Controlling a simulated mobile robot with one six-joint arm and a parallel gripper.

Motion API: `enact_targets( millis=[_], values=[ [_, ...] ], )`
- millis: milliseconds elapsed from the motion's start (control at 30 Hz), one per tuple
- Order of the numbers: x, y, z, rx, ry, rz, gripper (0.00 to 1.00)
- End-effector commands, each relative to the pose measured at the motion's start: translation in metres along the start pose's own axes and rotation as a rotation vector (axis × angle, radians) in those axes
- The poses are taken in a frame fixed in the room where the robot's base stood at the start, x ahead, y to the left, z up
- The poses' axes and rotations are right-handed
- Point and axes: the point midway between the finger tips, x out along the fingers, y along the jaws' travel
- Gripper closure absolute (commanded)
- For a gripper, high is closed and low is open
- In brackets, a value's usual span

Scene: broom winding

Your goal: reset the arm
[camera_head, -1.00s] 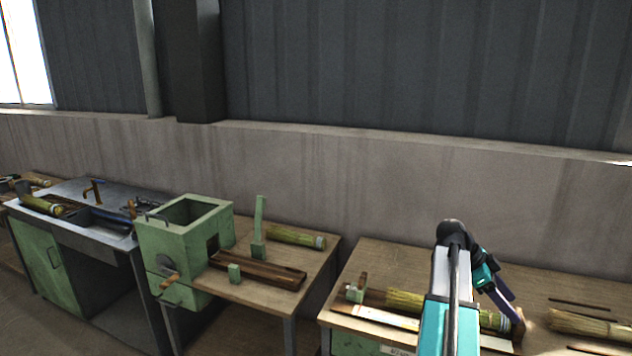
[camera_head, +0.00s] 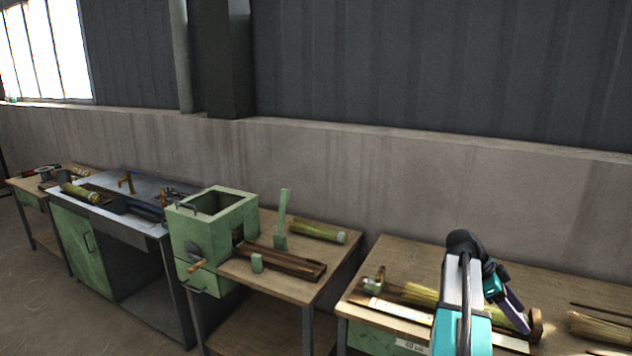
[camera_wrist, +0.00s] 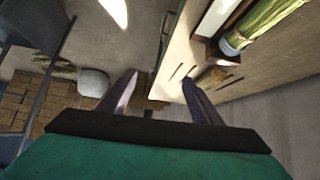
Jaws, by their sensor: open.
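My arm rises at the lower right of the head view, in front of the right workbench (camera_head: 388,262). Its dark wrist end points down and right over that bench. In the wrist view my gripper (camera_wrist: 160,90) shows two dark fingers spread apart with nothing between them. The fingers are above the floor beside a wooden bench top (camera_wrist: 262,75). A bundle of broom straw (camera_wrist: 262,22) with a pale band lies beyond the right finger. In the head view a straw bundle (camera_head: 420,294) lies on the right bench, partly hidden behind my arm.
A green box machine with a crank (camera_head: 212,225) stands on the middle bench, with a straw bundle (camera_head: 318,233) behind its wooden trough (camera_head: 285,262). A metal-topped bench (camera_head: 140,225) stands further left. Stacked brown blocks (camera_wrist: 30,100) show at the left of the wrist view.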

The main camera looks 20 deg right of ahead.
Motion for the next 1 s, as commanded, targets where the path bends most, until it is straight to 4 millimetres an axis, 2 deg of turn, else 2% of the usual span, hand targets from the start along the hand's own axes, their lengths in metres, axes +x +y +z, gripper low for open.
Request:
enact_targets(
  millis=[267,467,600,767,1000],
  values=[
    [0.001,-0.004,0.083,-0.116,0.007,-0.012,0.41],
    [0.006,0.008,0.171,-0.242,0.007,-0.017,0.41],
    [0.013,0.022,0.232,-0.329,-0.003,-0.021,0.41],
    [0.021,0.044,0.297,-0.437,-0.017,-0.026,0.41],
    [0.039,0.088,0.388,-0.631,-0.044,-0.034,0.41]
  ],
)
